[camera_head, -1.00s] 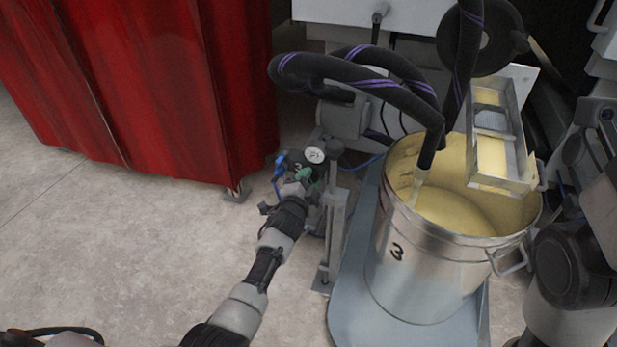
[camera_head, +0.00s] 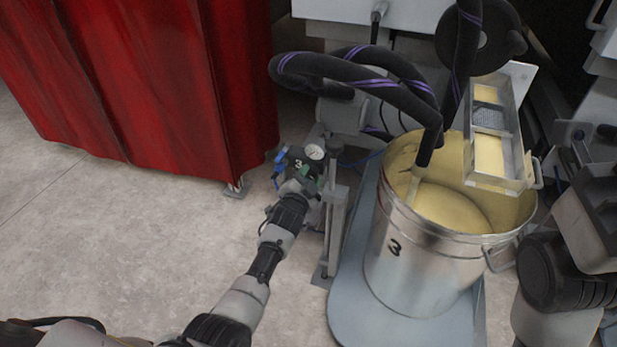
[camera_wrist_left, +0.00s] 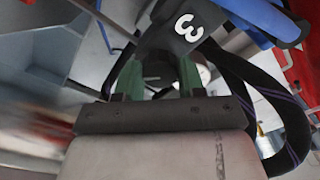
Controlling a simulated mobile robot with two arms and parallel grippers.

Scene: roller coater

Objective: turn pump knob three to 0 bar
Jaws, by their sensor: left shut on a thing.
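The pump regulator, a dark block marked "3" (camera_wrist_left: 186,27), fills the top of the left wrist view. In the head view it stands beside the bucket with a round pressure gauge (camera_head: 314,152) on it; the needle is too small to read. My left gripper (camera_wrist_left: 160,78) has green fingers on either side of a dark knob (camera_wrist_left: 158,72) below the "3" and is shut on it. In the head view my left gripper (camera_head: 306,184) reaches the regulator from below and largely hides the knob. My right gripper cannot be made out.
A metal bucket marked 3 (camera_head: 405,262), holding yellow fluid, stands on a grey platform (camera_head: 345,315). Black hoses (camera_head: 365,78) arch over the regulator. A red curtain (camera_head: 150,90) hangs at the left. My right arm is at the right edge. The floor at left is clear.

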